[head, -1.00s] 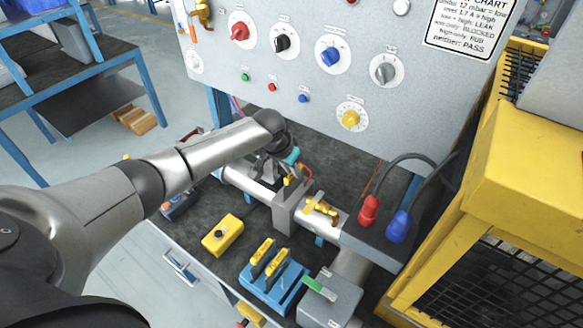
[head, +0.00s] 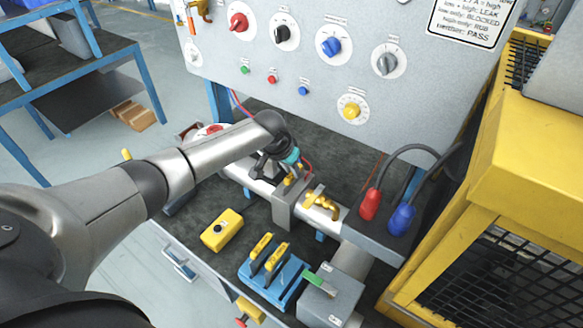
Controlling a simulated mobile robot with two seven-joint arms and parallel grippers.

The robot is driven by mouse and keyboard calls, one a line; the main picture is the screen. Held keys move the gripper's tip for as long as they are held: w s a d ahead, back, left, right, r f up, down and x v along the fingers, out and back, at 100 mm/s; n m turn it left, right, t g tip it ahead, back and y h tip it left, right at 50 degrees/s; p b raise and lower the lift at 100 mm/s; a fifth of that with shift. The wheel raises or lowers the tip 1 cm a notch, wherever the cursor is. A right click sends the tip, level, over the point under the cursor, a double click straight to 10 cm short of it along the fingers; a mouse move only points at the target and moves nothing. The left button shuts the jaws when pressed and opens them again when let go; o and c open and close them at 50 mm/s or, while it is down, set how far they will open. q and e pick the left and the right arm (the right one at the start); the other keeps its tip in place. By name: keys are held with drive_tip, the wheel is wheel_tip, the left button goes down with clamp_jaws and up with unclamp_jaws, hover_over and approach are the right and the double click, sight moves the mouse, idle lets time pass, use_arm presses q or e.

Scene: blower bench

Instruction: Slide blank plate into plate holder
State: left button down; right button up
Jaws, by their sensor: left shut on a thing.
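My left gripper (head: 284,179) is at the grey plate holder (head: 284,208), a block on the horizontal pipe. It is shut on a small piece with a yellow top, which looks like the blank plate (head: 292,179). The plate's lower part is hidden by the holder and the gripper, so I cannot tell how deep it sits in the slot. My right gripper is not in view.
A blue rack (head: 258,283) with yellow-topped plates (head: 275,257) stands in front. A yellow box (head: 221,230) is left of it, a grey box with a green tab (head: 330,300) right. A brass valve (head: 322,204) and red and blue connectors (head: 370,203) lie right of the holder.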

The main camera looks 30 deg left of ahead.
use_arm(q)
drive_tip(key=shift+f+b, duration=0.6)
drive_tip(key=shift+f, duration=0.45)
idle(0.8)
drive_tip(key=c, duration=0.7)
unclamp_jaws()
drive_tip(key=shift+f, duration=0.1)
drive_tip(key=p+v, duration=0.2)
drive_tip(key=v, duration=1.3)
drive_tip(key=shift+r, duration=0.2)
